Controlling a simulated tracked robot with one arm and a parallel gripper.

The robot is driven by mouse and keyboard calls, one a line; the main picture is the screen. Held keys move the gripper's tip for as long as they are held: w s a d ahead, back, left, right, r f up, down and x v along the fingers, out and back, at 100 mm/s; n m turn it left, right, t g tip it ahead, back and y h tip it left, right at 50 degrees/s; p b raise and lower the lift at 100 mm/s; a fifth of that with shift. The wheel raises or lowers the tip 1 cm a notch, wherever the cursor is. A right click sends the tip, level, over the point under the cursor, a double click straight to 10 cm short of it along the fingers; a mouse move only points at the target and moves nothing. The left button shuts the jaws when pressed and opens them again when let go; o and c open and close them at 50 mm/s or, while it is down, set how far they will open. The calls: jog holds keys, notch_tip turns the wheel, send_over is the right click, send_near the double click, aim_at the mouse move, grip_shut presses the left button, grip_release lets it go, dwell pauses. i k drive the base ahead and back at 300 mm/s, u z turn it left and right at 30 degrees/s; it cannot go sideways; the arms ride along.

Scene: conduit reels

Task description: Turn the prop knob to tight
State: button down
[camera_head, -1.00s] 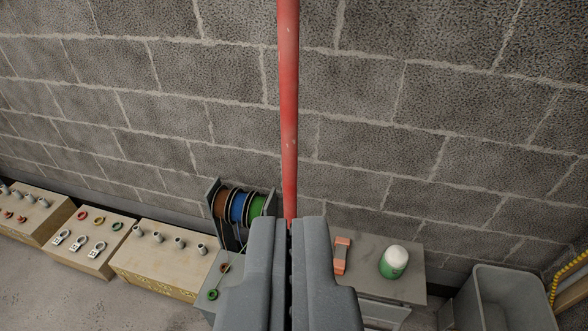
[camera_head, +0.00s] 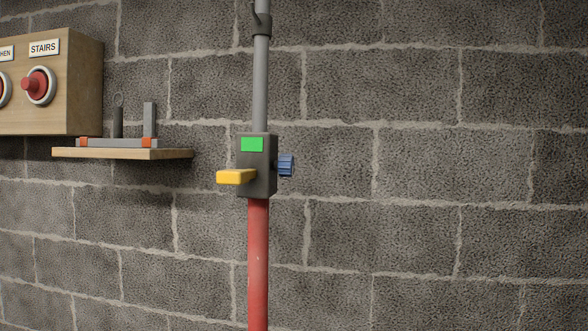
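The prop is an upright pole with a red lower tube (camera_head: 258,260) and a grey upper tube (camera_head: 261,85), in front of the block wall. A dark grey housing (camera_head: 262,182) joins the two tubes. A blue ribbed knob (camera_head: 286,166) sticks out of the housing's right side. A yellow lever (camera_head: 236,177) sticks out to the left, and a green patch (camera_head: 252,145) is on the housing's front. I cannot read the knob's setting. My gripper is not in this view.
A wooden shelf (camera_head: 122,154) on the wall at left carries a grey and orange tool. Above it, a wooden box (camera_head: 75,100) has a red button (camera_head: 38,84) and a STAIRS label (camera_head: 44,48). The wall right of the knob is bare.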

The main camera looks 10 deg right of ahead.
aim_at(285, 164)
jog(key=k, duration=0.5)
jog(key=z, duration=0.5)
jog(key=i, duration=1.4)
jog(key=u, duration=0.1)
